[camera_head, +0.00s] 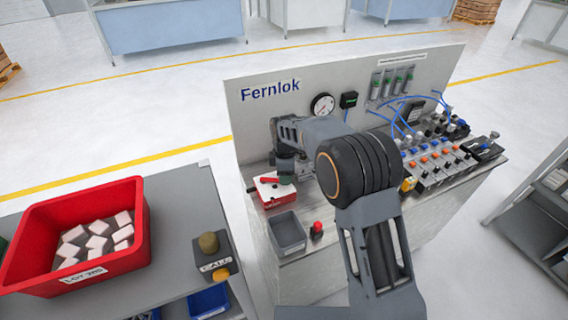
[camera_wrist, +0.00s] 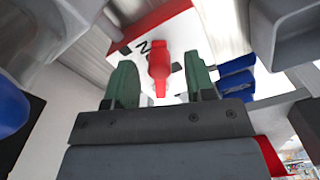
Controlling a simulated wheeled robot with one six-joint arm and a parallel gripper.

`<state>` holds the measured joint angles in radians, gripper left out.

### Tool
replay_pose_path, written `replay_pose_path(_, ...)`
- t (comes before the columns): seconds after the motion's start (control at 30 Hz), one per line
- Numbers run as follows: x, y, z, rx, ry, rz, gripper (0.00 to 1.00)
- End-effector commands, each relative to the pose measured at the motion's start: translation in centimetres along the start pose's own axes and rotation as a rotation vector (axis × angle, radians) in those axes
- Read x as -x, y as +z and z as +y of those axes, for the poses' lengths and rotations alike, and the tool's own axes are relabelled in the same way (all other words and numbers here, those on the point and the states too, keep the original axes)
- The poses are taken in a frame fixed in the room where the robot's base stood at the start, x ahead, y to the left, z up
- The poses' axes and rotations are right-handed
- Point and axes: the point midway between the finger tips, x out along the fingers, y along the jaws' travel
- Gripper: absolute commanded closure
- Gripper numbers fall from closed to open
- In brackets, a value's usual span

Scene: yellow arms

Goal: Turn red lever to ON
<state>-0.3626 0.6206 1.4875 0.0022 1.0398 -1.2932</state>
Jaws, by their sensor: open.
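The red lever (camera_head: 270,180) sits on a red box with a white top (camera_head: 276,194) at the left end of the bench. In the wrist view the red lever (camera_wrist: 160,68) lies between the two green fingers of my gripper (camera_wrist: 158,78), with a gap on each side. The white top (camera_wrist: 178,38) has dark lettering beside the lever, partly hidden, so I cannot read all of it. In the head view my gripper (camera_head: 285,172) is right at the lever, and it hides part of the box. The fingers are open.
A grey bin (camera_head: 287,233) and a red button (camera_head: 317,230) stand in front of the box. The panel (camera_head: 262,125) with a gauge (camera_head: 322,105) rises behind. Valves and blue hoses (camera_head: 440,150) fill the right side. A red crate (camera_head: 130,255) sits on the left table.

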Motion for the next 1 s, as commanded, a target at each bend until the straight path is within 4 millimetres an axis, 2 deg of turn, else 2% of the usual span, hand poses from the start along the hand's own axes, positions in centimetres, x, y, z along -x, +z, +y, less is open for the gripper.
replay_pose_path(0.6,11.1,0.0,-0.1,0.000,0.003,0.001,0.50)
replay_pose_path(0.8,12.8,0.0,-0.1,0.000,0.002,0.001,0.50)
replay_pose_path(1.0,13.3,0.0,-0.1,0.000,0.000,0.000,0.50)
